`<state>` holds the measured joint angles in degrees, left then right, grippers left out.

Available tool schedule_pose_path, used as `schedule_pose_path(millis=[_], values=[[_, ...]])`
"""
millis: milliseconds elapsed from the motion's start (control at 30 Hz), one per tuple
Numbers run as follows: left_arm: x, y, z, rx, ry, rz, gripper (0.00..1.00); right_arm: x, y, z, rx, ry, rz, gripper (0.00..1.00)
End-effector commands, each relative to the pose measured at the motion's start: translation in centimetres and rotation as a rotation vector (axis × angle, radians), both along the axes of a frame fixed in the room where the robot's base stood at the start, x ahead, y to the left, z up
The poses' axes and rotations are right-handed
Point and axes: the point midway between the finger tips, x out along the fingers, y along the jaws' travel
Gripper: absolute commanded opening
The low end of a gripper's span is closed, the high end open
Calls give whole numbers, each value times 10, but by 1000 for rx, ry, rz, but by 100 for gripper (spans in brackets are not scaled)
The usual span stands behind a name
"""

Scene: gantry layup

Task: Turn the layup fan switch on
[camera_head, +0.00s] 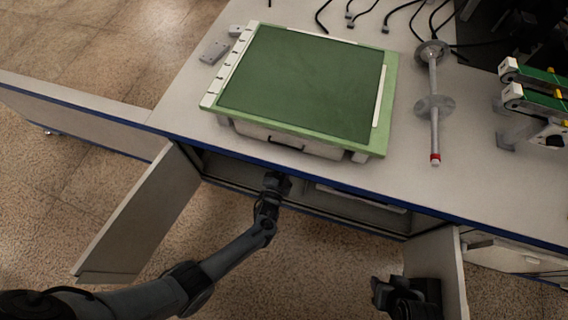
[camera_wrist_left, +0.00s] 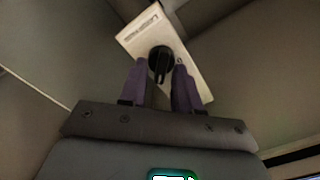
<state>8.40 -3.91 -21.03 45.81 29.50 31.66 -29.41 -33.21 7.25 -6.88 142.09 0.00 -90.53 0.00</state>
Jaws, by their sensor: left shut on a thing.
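The fan switch is a cream plate (camera_wrist_left: 150,26) with a black rotary knob (camera_wrist_left: 161,56), seen in the left wrist view at the top centre. The plate lies tilted in the picture, and the knob's grip runs roughly up and down. My left gripper (camera_wrist_left: 161,72) has its two purple fingers on either side of the knob, shut on it. In the head view my left gripper (camera_head: 277,181) reaches into the open cabinet under the table, and the switch is hidden there. My right gripper (camera_head: 392,292) is at the lower right, beside the right door; its fingers are not clear.
The left cabinet door (camera_head: 138,218) and right cabinet door (camera_head: 440,268) stand open. The table (camera_head: 185,95) above carries a green board (camera_head: 305,85), a grey rod with discs (camera_head: 434,105) and green-topped devices (camera_head: 540,100). Open floor lies between the doors.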

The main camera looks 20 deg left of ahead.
Motion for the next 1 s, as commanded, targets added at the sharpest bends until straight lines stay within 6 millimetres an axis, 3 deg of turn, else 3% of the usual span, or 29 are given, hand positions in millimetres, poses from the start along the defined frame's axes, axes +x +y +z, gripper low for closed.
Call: schedule_pose_path(millis=[467,500,800,1000], values=[[-2,2,-5,12,12,1,2,0,2,0,7,0,-4,43],[-2,2,-5,12,12,1,37,0,2,-1,8,0,-5,43],[-3,0,-2,11,6,0,37,0,2,2,10,1,-6,43],[-22,-1,1,11,8,0,37,0,2,13,9,0,-6,43]])
